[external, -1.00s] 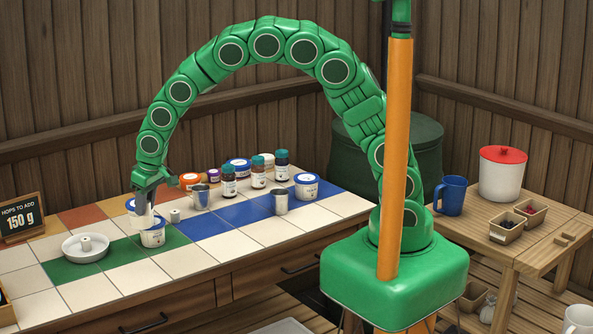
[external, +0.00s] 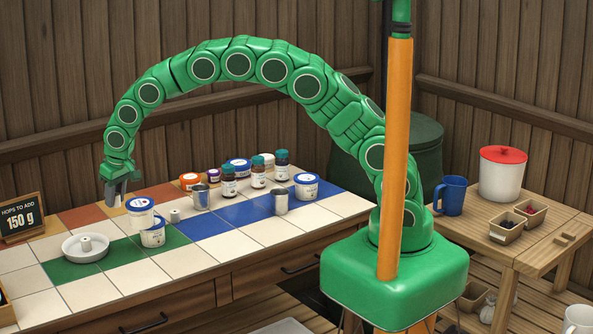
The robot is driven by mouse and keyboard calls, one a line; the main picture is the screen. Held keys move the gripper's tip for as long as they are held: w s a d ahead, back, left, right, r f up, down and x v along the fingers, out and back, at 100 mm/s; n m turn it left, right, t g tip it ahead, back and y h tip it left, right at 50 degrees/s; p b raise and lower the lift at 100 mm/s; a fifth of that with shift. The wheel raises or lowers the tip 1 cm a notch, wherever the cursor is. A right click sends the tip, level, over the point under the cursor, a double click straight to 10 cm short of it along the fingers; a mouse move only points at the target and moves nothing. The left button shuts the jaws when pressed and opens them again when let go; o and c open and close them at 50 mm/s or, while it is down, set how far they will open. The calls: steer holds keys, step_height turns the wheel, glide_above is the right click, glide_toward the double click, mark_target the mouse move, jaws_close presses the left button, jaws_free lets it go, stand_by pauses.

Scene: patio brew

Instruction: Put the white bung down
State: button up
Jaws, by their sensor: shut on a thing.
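A sign (external: 20,218) reading 150 g stands at the left. Metal cups (external: 201,197), brown bottles (external: 229,187) and another white tub (external: 306,190) stand to the right. The counter's white front tiles (external: 180,262) are clear.

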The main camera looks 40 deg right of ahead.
steer(key=shift+w+a+f, duration=1.1)
steer(key=shift+w+f, duration=0.1)
steer(key=shift+f, duration=0.65)
steer(key=shift+w+a+f, duration=1.1)
steer(key=shift+w+f, duration=0.15)
steer(key=shift+f, duration=0.65)
steer(key=shift+w+a+f, duration=1.1)
steer(key=shift+w+f, duration=0.1)
steer(key=shift+f, duration=0.65)
steer(key=shift+f, duration=0.2)
steer(key=o, duration=1)
steer(key=v, duration=1.2)
steer(key=shift+r, duration=0.25)
